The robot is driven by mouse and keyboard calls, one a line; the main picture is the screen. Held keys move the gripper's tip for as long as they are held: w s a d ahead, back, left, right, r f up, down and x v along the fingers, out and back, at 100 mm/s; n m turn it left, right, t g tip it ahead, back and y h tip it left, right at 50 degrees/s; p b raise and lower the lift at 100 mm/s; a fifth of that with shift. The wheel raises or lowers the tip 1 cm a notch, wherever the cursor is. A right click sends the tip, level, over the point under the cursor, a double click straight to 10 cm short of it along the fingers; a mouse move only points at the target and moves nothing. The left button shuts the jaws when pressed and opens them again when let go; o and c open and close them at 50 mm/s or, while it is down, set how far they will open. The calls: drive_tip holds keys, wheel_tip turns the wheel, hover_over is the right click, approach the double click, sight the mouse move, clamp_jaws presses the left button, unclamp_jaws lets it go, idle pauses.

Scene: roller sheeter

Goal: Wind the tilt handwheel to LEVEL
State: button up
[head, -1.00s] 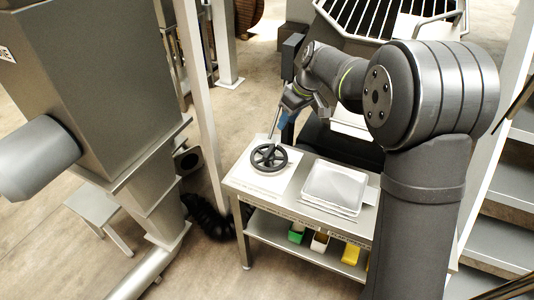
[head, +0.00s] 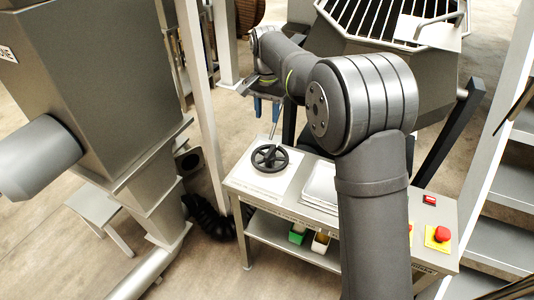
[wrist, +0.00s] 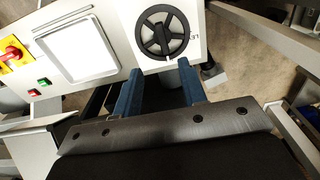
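The black tilt handwheel (head: 269,158) sits on a white plate at the left end of the metal bench. In the wrist view the handwheel (wrist: 161,34) is seen from above, with a dark bar across its hub and a pale mark at the lower rim. A partly cut-off label stands on the plate to its right; I cannot read it fully. My gripper (head: 267,108) is above and behind the wheel, apart from it. In the wrist view its two blue fingers (wrist: 160,76) are spread, with nothing between them.
A pale tray (head: 319,186) lies on the bench right of the wheel. A red emergency button on yellow (head: 441,235) and a small red switch (head: 429,200) are at the bench's right end. A white post (head: 203,110) stands left of the bench. A barred hopper (head: 385,22) is behind.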

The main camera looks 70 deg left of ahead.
sight(267, 156)
wheel_tip(267, 156, down, 17)
drive_tip(key=shift+f, duration=0.1)
idle(0.3)
drive_tip(key=shift+c, duration=0.5)
clamp_jaws()
